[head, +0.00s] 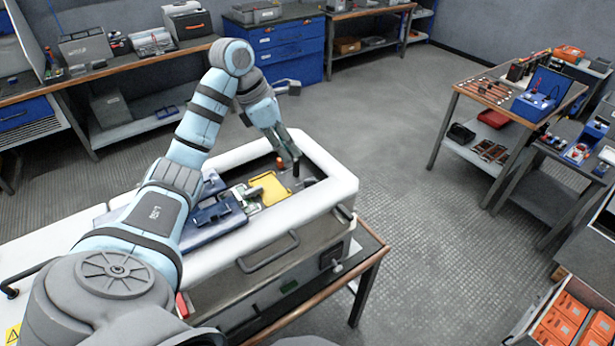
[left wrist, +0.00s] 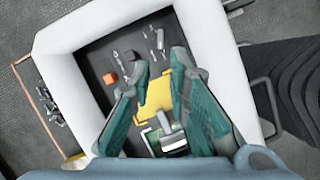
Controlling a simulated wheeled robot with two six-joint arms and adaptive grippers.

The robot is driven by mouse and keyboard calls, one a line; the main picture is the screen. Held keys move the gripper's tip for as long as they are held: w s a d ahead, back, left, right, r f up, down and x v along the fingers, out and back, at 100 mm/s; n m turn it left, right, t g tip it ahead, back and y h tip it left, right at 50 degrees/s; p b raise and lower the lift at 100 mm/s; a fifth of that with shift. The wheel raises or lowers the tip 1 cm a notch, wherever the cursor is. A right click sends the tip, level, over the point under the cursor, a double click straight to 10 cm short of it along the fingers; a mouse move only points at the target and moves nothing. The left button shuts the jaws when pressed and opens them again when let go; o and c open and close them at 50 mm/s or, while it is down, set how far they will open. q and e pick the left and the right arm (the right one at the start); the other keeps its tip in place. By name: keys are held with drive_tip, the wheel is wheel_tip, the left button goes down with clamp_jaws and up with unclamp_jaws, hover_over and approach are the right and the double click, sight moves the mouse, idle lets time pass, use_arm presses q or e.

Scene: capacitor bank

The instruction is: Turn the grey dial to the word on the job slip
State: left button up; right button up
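My left gripper (head: 287,157) reaches over the open white-rimmed case (head: 330,166). In the left wrist view its two teal fingers stand apart with nothing seen between the tips, so the gripper (left wrist: 162,62) is open. A yellow piece (head: 268,188) lies inside the case; it also shows below the fingertips in the left wrist view (left wrist: 156,98). I cannot make out the grey dial for sure; a small dark square fitting (head: 331,257) sits on the case's front side. No readable job slip shows. My right gripper is not in view.
The case stands on a wood-edged bench (head: 372,256). Small loose parts and an orange block (left wrist: 110,78) lie inside it. A blue tool chest (head: 288,52) stands behind, a table with tools (head: 482,88) at the right. The floor between is clear.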

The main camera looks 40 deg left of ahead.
use_arm(q)
drive_tip(key=b, duration=0.3)
hover_over(308, 180)
drive_tip(key=s+a, duration=0.2)
drive_tip(key=f, duration=0.6)
drive_tip(key=shift+s+d, duration=0.2)
drive_tip(key=x, duration=0.2)
drive_tip(key=w+p+x, duration=0.1)
drive_tip(key=x, duration=0.1)
drive_tip(key=shift+w+d+f, duration=0.1)
drive_tip(key=shift+f, duration=0.1)
drive_tip(key=shift+s+r, duration=0.1)
drive_tip(key=shift+s, duration=0.15)
clamp_jaws()
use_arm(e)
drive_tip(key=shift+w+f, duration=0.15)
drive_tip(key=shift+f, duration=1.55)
